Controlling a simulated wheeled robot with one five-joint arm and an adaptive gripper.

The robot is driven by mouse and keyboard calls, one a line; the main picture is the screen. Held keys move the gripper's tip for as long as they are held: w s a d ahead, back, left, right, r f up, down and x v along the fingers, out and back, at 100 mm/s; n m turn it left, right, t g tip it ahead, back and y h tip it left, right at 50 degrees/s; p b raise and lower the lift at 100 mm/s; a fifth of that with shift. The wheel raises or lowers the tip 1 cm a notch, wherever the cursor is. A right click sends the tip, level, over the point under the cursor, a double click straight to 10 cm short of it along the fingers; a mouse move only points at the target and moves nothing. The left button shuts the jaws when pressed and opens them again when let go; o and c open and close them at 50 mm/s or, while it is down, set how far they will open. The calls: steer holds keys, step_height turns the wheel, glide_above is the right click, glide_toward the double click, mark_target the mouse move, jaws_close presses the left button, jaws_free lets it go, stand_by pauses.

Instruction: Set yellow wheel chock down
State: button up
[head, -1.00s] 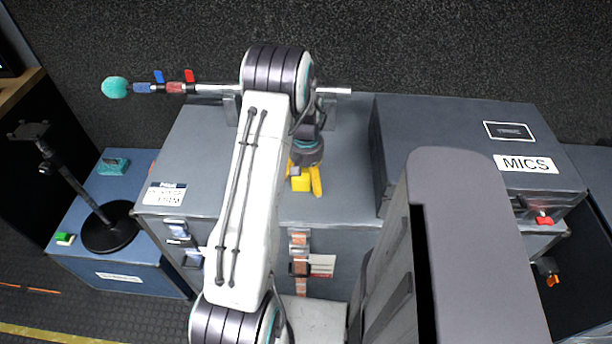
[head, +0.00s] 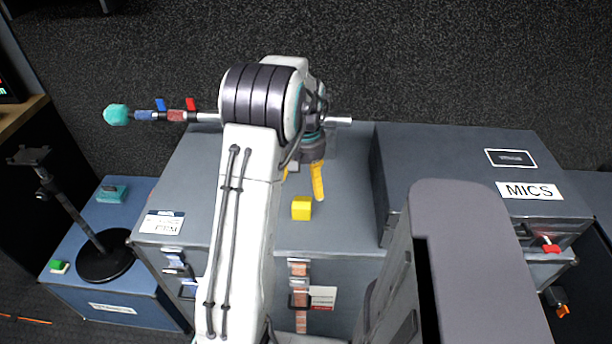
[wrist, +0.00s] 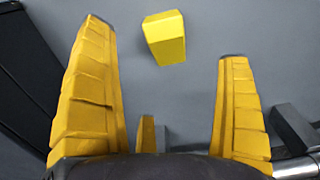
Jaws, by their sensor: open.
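The yellow wheel chock (head: 301,208) is a small bright yellow block sitting on top of the grey case (head: 345,215), near its front edge. In the wrist view the chock (wrist: 165,38) lies beyond the fingertips, in line with the gap between them. My gripper (head: 303,189) has yellow fingers, spread wide and empty, just behind the chock in the head view. The left finger is partly hidden by my arm there. No finger touches the chock in the wrist view.
A boom pole (head: 207,117) with a teal tip lies across the back of the case. A dark MICS case (head: 450,160) stands on the right. A blue case (head: 125,285) with a black stand (head: 105,262) is at left. Clear case top surrounds the chock.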

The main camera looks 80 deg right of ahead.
steer(key=w+a+r+n+h, duration=0.1)
steer(key=w+a+r+n, duration=0.35)
steer(key=w+a, duration=0.55)
steer(key=w+a+r+n, duration=0.3)
steer(key=w+a+r, duration=0.3)
steer(key=w, duration=0.7)
steer(key=w+a+r+n+t, duration=0.1)
steer(key=w+a+n, duration=0.1)
steer(key=a, duration=0.6)
steer(key=w+a+r+n+t, duration=0.1)
steer(key=w+a+n, duration=0.15)
steer(key=a, duration=0.65)
steer(key=s+a+f+n+t+y, duration=0.1)
steer(key=s+a+n, duration=0.4)
steer(key=a, duration=0.7)
steer(key=shift+s+f, duration=0.3)
steer(key=shift+s, duration=0.15)
